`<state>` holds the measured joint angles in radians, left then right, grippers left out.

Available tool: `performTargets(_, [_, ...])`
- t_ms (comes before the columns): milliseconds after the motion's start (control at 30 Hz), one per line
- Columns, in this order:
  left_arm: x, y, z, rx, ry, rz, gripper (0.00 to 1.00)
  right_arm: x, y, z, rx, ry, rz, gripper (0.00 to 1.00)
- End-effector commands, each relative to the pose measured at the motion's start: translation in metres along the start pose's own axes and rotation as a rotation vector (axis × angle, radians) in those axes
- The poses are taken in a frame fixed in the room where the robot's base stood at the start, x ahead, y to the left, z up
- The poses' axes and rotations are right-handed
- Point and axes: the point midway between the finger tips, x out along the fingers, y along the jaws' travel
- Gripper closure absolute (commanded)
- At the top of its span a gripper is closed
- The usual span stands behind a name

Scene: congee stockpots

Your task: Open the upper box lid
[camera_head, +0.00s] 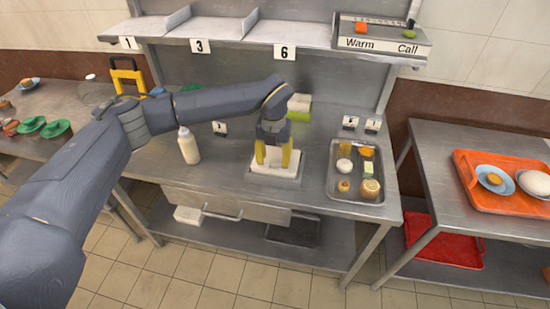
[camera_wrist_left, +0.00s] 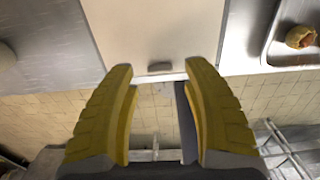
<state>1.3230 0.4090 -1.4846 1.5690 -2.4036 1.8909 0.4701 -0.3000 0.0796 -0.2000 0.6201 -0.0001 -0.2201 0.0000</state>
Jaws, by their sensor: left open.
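A pale, flat box lid (camera_head: 273,171) lies at the counter's front edge, partly hidden by my left gripper in the head view. In the left wrist view the lid (camera_wrist_left: 150,28) fills the top middle, with a small grey handle (camera_wrist_left: 160,68) at its near edge. The lid appears closed. My left gripper (camera_head: 272,162) points down over the lid, its yellow fingers apart and empty. In the left wrist view its fingertips (camera_wrist_left: 158,72) stand on either side of the handle; I cannot tell whether they touch the lid. My right gripper is not in view.
A metal tray (camera_head: 334,178) with several food items lies right of the lid. A cream bottle (camera_head: 188,146) stands to the left. A white-and-green block (camera_head: 299,108) sits behind. A shelf (camera_head: 230,29) overhangs the back. An orange tray (camera_head: 497,200) rests on the right table.

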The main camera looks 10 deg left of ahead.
Motion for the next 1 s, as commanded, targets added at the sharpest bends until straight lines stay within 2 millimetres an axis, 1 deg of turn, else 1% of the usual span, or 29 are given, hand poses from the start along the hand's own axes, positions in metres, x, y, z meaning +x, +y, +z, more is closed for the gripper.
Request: performTargets(1000, [0.013, 0.0, 0.0, 0.0, 0.001, 0.0, 0.51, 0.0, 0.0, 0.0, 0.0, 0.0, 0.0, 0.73])
